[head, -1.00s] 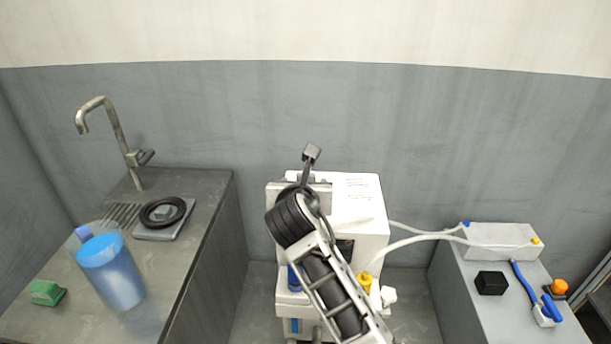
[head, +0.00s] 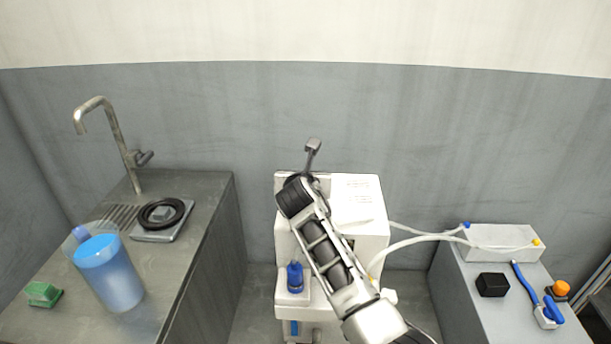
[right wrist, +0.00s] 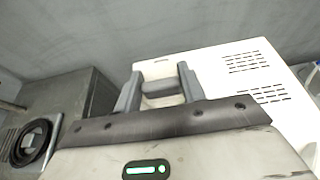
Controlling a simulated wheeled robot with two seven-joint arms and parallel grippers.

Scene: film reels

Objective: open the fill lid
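The white machine (head: 365,235) stands at the centre of the head view. My right arm reaches over its top left part and hides much of it. The right gripper's fingers are hidden there. In the right wrist view the right gripper (right wrist: 161,88) has its two grey fingers apart, one on each side of a small grey block (right wrist: 162,92) at the machine's top edge. I cannot tell whether the fingers touch the block, or whether it is part of the fill lid. The vented white top (right wrist: 245,65) lies flat to the right. My left gripper is not in view.
A blue bottle (head: 294,277) stands on the machine's front ledge. Left is a counter with a blue pitcher (head: 110,275), green sponge (head: 43,293), scale (head: 160,229) and tap (head: 112,128). Right is a grey bench (head: 512,328) with a black block (head: 491,284) and hoses (head: 430,237).

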